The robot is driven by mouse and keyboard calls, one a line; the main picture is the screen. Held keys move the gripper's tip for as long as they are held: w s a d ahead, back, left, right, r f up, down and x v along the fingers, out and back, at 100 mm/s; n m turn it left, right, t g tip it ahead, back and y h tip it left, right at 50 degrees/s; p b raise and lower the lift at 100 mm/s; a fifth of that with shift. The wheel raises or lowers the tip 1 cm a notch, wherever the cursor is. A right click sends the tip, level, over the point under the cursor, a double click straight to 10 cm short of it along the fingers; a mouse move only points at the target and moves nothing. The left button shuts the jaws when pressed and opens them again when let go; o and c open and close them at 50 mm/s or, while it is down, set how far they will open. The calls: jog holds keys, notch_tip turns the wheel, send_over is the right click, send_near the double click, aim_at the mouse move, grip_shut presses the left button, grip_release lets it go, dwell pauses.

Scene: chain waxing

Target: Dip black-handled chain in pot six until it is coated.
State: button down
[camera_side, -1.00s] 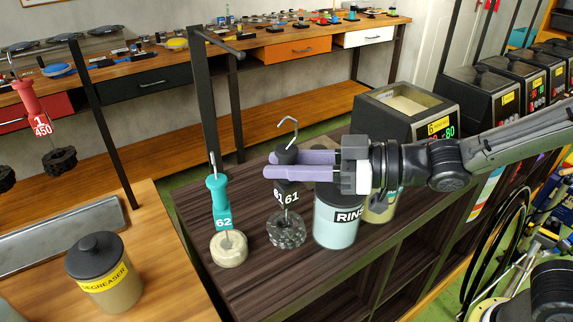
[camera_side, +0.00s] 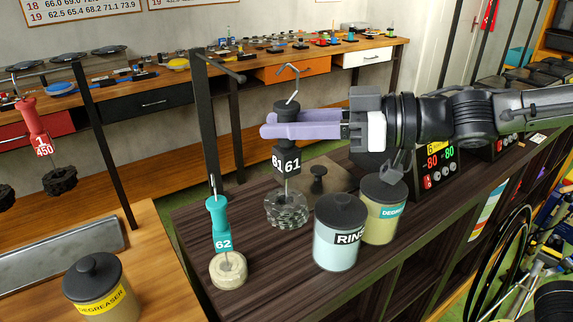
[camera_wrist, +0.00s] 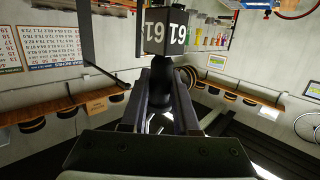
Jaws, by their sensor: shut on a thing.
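My gripper (camera_side: 275,131) is shut on the black handle (camera_side: 287,106) of the chain tool marked 61. The tool hangs upright with its metal hook on top. Its dark, shiny chain bundle (camera_side: 287,210) hangs below, seemingly just clear of the dark bench. In the wrist view the 61 block (camera_wrist: 165,28) shows beyond the fingers. Pot six (camera_side: 440,168) is the black box with a yellow 6 and a red and green 80 display. It stands to the right behind my arm, which hides its top opening in the side view.
A teal-handled chain 62 (camera_side: 218,235) stands at left, its chain pale and coated. A RINSE pot (camera_side: 338,240) and a second degreaser pot (camera_side: 384,215) stand between the chain and pot six. A flat brownish lid with a black knob (camera_side: 318,180) lies behind.

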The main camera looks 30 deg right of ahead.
notch_tip(320, 180, up, 7)
jog(key=shift+r, duration=0.1)
jog(key=w+d+r+m+t+h, duration=0.15)
jog(key=w+d+m+h, duration=0.35)
jog(key=d, duration=0.7)
jog(key=w+d+f+m+t+h, duration=0.1)
jog(key=w+d+t+h, duration=0.2)
jog(key=w+d, duration=0.6)
jog(key=s+d+m+h, duration=0.3)
jog(key=d+m+h, duration=0.4)
jog(key=d, duration=1.9)
notch_tip(320, 180, down, 6)
jog(key=n, duration=0.1)
jog(key=shift+f+h, duration=0.2)
jog(key=shift+h, duration=0.2)
jog(key=shift+s+f, duration=0.1)
notch_tip(320, 180, down, 11)
jog(key=shift+r, duration=0.2)
dwell(1.3)
